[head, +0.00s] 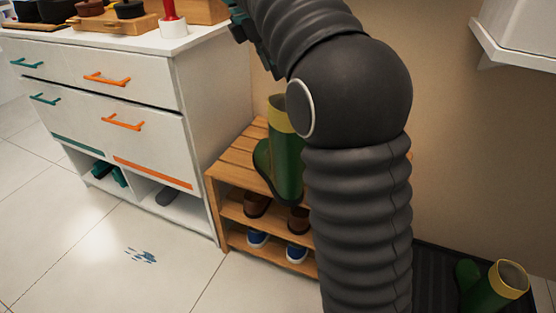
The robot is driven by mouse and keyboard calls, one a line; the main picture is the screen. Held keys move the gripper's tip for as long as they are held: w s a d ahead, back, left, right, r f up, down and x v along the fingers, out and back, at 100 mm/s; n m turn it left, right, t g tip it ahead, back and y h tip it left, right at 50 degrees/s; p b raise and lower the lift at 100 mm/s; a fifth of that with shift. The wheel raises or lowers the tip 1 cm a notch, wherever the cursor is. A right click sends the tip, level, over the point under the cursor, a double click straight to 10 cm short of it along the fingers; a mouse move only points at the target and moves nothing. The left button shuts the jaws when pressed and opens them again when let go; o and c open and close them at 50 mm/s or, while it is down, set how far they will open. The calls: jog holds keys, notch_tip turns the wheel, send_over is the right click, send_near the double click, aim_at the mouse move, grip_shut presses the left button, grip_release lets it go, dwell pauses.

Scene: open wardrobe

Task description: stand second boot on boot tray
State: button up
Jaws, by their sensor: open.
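A green boot (288,165) with a yellow top stands upright on the top of the wooden shoe rack, partly hidden by my arm. Another green boot (490,288) with a yellow rim stands on the dark ribbed boot tray (432,272) at the lower right, cut by the picture edge. My gripper (268,55) shows only partly at the top, as dark and teal parts beside my arm, above the rack boot in the picture. It is open, with nothing seen in it. Its fingertips are hard to make out.
The wooden rack (238,155) holds brown shoes (257,204) and blue shoes (257,238) on lower shelves. A white drawer cabinet (205,110) stands to its left. A white wall shelf (510,50) juts out at upper right. The tiled floor in front is clear except for a blue mark.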

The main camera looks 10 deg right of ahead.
jog(key=b+x, duration=0.1)
jog(key=x, duration=0.4)
jog(key=shift+d+f, duration=0.1)
jog(key=shift+f, duration=0.15)
jog(key=x, duration=0.1)
jog(key=b+x, duration=0.1)
jog(key=x, duration=0.3)
jog(key=shift+s+a+f+b, duration=0.15)
jog(key=shift+a+b, duration=0.15)
jog(key=shift+b, duration=0.1)
grip_shut()
